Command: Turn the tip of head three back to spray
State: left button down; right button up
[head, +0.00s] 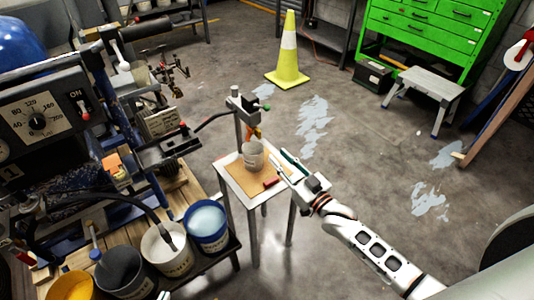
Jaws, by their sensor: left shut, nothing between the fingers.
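A grey post with a clamp-like head (242,105) stands at a small table. An orange piece (254,132), possibly a spray tip, hangs from it above a grey pail (253,155). I cannot read which head is number three or how its tip is turned. My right gripper (284,160) is just right of the pail, with its two fingers apart and nothing seen between them. Of my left gripper (165,295), only a small pale end seems to show at the bottom edge, shut, well away from the post.
The small table (229,173) has a brown top with a red object (271,181) on it. The striper's dial panel (38,120) and several paint pails, one blue (207,238), fill the left. A yellow cone (288,55) and a step stool (427,92) stand behind.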

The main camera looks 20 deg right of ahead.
aim_at(260, 136)
jog(key=x, duration=0.2)
jog(key=b+x, duration=0.1)
jog(key=x, duration=0.2)
jog(key=b+x, duration=0.1)
jog(key=x, duration=0.1)
jog(key=shift+w+a+r, duration=0.15)
jog(key=shift+w+r, duration=0.15)
jog(key=shift+w, duration=0.05)
jog(key=shift+b+x, duration=0.45)
jog(key=shift+x, duration=0.75)
jog(key=shift+w, duration=0.15)
jog(key=shift+r, duration=0.1)
grip_shut()
